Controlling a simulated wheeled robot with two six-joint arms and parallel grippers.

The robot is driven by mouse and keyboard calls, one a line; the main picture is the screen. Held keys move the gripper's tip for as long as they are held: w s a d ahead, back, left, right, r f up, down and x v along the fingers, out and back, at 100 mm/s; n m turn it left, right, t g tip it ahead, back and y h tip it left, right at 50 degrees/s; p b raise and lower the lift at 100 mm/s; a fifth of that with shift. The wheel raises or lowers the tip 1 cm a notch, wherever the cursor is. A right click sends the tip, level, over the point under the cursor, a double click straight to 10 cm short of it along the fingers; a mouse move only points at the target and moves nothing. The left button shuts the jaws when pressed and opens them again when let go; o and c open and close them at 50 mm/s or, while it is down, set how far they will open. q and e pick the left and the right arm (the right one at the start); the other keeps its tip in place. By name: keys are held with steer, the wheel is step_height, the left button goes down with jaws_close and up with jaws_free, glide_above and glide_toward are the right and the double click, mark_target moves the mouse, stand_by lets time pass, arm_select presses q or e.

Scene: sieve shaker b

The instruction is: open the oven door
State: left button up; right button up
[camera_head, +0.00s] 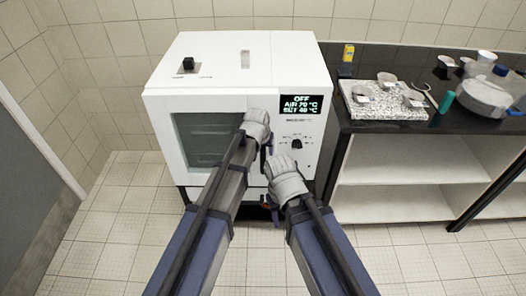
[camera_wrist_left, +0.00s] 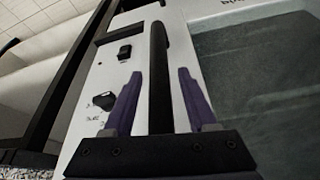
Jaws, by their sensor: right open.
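The white oven (camera_head: 240,65) stands against the wall with its windowed door (camera_head: 200,145) shut. In the left wrist view the black vertical bar handle (camera_wrist_left: 158,50) rises between the two purple fingers of my left gripper (camera_wrist_left: 161,78). A gap shows on both sides, so the fingers are apart around the handle and do not appear to press on it. The door glass (camera_wrist_left: 265,90) is on the right there. In the head view my left gripper (camera_head: 257,127) is at the door's right edge, its fingertips hidden. My right gripper (camera_head: 286,180) is open, lower, before the oven's lower right front.
The control panel beside the door has a lit display (camera_head: 300,104) and a knob (camera_head: 297,143). To the right, a black-topped counter (camera_head: 375,128) holds a speckled slab (camera_head: 385,105) with small dishes and a round lidded device (camera_head: 485,97). Tiled floor (camera_head: 110,220) is clear at left.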

arm_select(q)
jaws_close()
stand_by(1.2)
